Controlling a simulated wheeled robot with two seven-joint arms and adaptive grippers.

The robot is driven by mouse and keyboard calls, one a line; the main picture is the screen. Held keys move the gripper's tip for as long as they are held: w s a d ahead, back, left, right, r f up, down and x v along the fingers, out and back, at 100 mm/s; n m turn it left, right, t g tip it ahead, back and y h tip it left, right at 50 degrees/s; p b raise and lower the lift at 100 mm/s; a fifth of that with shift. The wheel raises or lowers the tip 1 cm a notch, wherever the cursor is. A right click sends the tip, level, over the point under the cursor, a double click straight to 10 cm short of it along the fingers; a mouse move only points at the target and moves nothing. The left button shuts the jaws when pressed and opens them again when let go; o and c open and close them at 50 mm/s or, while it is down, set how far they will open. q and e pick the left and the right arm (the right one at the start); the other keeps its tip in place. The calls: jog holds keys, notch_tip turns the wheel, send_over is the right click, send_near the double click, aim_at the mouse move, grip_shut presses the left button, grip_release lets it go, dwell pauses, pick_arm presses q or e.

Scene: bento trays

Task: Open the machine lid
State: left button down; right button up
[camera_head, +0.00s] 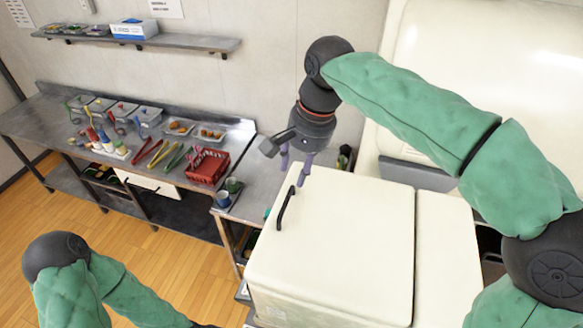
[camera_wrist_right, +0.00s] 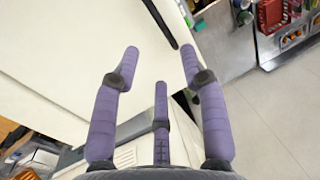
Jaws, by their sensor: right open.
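The machine lid (camera_head: 345,240) is a large cream, box-shaped cover in the middle right of the head view, and it looks shut. A black bar handle (camera_head: 286,207) is fixed near its left edge. My right gripper (camera_head: 295,172) hangs fingers-down near the lid's back left corner, beyond the handle, open and empty. In the right wrist view its purple fingers (camera_wrist_right: 160,62) are spread apart, with the cream lid (camera_wrist_right: 65,45) behind them. The handle (camera_wrist_right: 160,22) shows at the top there, apart from the fingertips. My left arm is at the lower left of the head view; its gripper is not visible.
A steel counter (camera_head: 85,160) along the wall holds tongs, tubs, bottles and a red basket (camera_head: 207,167). A shelf (camera_head: 190,42) hangs above. The wooden floor (camera_head: 150,235) at left is clear.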

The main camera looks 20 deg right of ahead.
send_over(290, 212)
notch_tip(290, 212, down, 10)
dwell(0.5)
grip_shut()
